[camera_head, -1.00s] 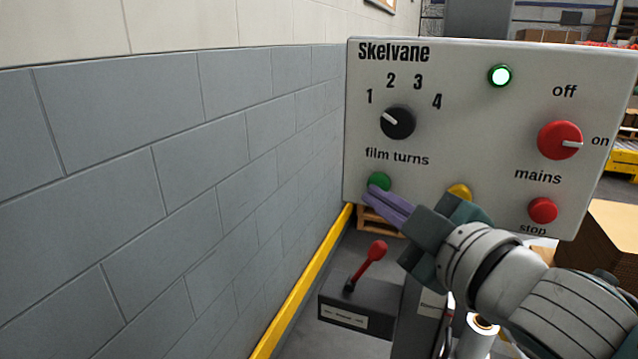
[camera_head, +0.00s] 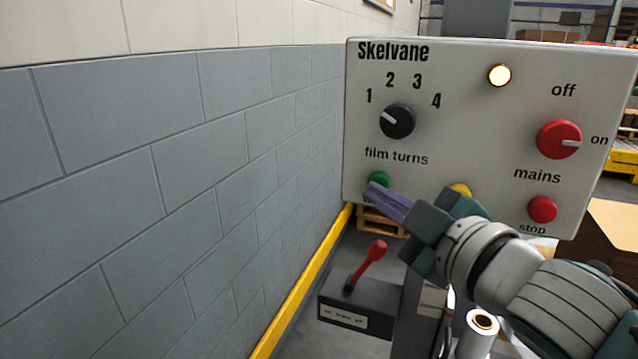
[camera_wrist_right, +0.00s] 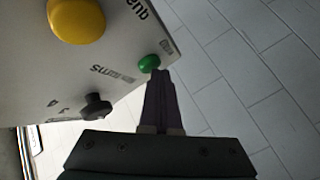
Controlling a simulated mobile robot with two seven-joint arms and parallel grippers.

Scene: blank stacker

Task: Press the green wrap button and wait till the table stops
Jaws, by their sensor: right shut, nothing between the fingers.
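The green button (camera_head: 379,180) is at the lower left of the Skelvane control panel (camera_head: 470,130), below the film turns dial (camera_head: 397,121). My right gripper (camera_head: 372,188) is shut and empty, with its purple fingertips at the green button. In the right wrist view the fingertips (camera_wrist_right: 158,76) are right up against the green button (camera_wrist_right: 149,63); I cannot tell how far it is pushed in. The lamp (camera_head: 499,75) at the panel's top glows warm yellow-white. The turning table is not clearly in view. My left gripper is not in view.
The red mains knob (camera_head: 559,140) points to on, with the red stop button (camera_head: 542,209) below it. A yellow button (camera_head: 460,191) is partly behind my right gripper. A red-knobbed lever (camera_head: 367,265) stands below the panel. A grey block wall (camera_head: 180,180) fills the left.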

